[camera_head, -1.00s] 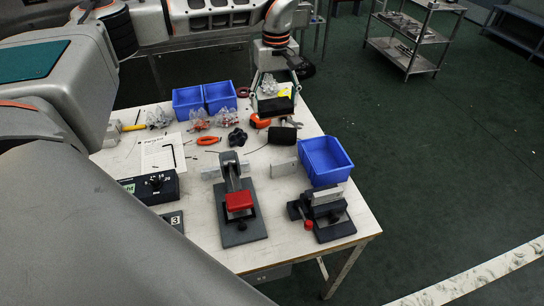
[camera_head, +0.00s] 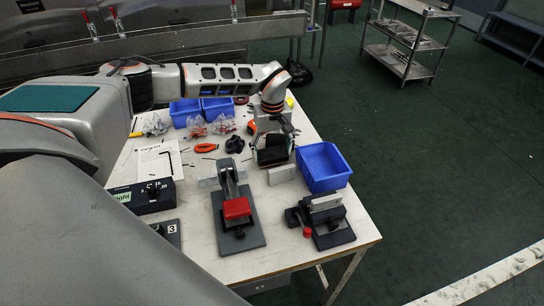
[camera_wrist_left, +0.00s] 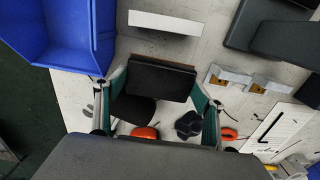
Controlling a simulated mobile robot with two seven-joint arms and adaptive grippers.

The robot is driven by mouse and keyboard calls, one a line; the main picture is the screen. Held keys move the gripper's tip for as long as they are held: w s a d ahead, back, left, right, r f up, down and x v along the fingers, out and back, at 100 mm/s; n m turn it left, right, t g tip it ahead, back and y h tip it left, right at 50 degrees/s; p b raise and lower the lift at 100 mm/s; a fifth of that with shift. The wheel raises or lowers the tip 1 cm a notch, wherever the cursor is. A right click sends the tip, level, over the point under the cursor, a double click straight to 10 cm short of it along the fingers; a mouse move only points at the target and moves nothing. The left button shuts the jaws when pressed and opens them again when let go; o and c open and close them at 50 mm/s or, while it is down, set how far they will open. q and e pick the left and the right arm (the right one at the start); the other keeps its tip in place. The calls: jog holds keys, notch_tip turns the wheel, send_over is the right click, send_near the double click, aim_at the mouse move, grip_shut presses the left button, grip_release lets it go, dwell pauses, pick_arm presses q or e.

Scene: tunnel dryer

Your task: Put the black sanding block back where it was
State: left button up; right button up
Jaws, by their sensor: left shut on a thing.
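The black sanding block (camera_head: 274,157) is held between the fingers of my left gripper (camera_head: 273,152), over the work table (camera_head: 180,222) in the head view. In the left wrist view the block (camera_wrist_left: 158,80) shows as a dark slab with a brown edge between the two green-sided fingers of the left gripper (camera_wrist_left: 160,92). I cannot tell whether the block touches the table. A second black thing (camera_wrist_left: 135,109) lies partly behind it in the wrist view. My right gripper is not in view.
A blue bin (camera_head: 322,168) stands right of the gripper, with a pale bar (camera_head: 281,174) close in front. Orange-handled tool (camera_head: 206,148) and black knob (camera_head: 235,144) lie left.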

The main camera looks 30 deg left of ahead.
aim_at(273, 153)
pick_arm(q)
jog(key=shift+f, duration=1.2)
jog(key=shift+f, duration=0.1)
jog(key=o, duration=1.1)
jog(key=shift+c, duration=0.2)
notch_tip(273, 153, up, 12)
jog(key=shift+d, duration=0.15)
